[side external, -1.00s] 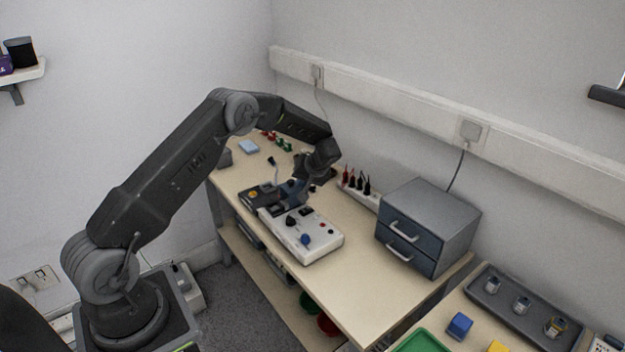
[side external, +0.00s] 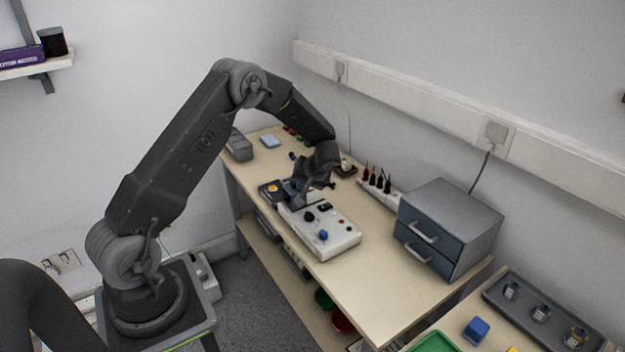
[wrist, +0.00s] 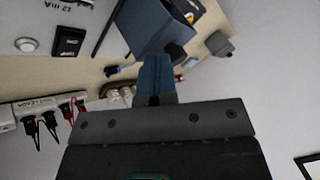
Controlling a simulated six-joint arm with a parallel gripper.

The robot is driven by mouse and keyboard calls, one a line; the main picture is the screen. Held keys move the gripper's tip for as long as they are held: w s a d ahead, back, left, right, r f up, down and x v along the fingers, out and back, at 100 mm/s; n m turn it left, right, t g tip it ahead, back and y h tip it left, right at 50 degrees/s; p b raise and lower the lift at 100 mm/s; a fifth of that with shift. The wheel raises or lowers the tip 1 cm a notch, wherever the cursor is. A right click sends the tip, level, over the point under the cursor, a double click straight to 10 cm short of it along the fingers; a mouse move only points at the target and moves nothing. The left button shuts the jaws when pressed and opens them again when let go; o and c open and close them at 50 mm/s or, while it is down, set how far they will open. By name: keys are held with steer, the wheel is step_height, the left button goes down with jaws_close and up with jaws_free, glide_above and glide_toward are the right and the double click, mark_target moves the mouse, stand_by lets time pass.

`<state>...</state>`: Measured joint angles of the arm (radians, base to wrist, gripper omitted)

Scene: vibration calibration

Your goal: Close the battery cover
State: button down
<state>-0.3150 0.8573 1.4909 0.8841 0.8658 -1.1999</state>
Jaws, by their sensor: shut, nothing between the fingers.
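In the side view, a white unit (side external: 325,235) with knobs and buttons lies on the bench, and a dark unit with a yellow part (side external: 270,188) sits beyond its far end. A blue-grey flap, seemingly the battery cover (wrist: 150,28), stands raised in the wrist view, just beyond my fingertips. My gripper (wrist: 155,62) is shut and empty, its blue fingers pointing at the flap; I cannot tell if they touch it. In the side view my gripper (side external: 308,192) is over the far end of the white unit and partly hides the flap area.
A grey drawer cabinet (side external: 450,230) stands on the right of the bench. A white strip with red and black leads (side external: 378,182) lies along the wall side. A second table holds a dark tray (side external: 545,315). The bench front between unit and cabinet is clear.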

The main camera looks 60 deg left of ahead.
steer(key=shift+s, duration=0.2)
steer(key=w+d, duration=0.3)
steer(key=shift+w+d, duration=0.1)
steer(key=s+d+r+m+t+h, duration=0.1)
steer(key=s+d+r, duration=0.1)
steer(key=d+r, duration=0.45)
steer(key=s+d+r+m+h, duration=0.15)
steer(key=d+r, duration=0.25)
steer(key=r, duration=0.6)
steer(key=s+d+r+m+t+h, duration=0.1)
steer(key=s+d+r+m, duration=0.1)
steer(key=s, duration=0.6)
steer(key=s+d+r+m+t+h, duration=0.2)
steer(key=s+d+r+m, duration=0.1)
steer(key=s+d, duration=0.4)
steer(key=s+d+r+m+t+h, duration=0.2)
steer(key=s+d+r, duration=0.1)
steer(key=s, duration=0.6)
steer(key=shift+s+d+r+m, duration=0.25)
steer(key=shift+d+r+m, duration=0.1)
steer(key=shift+d, duration=0.4)
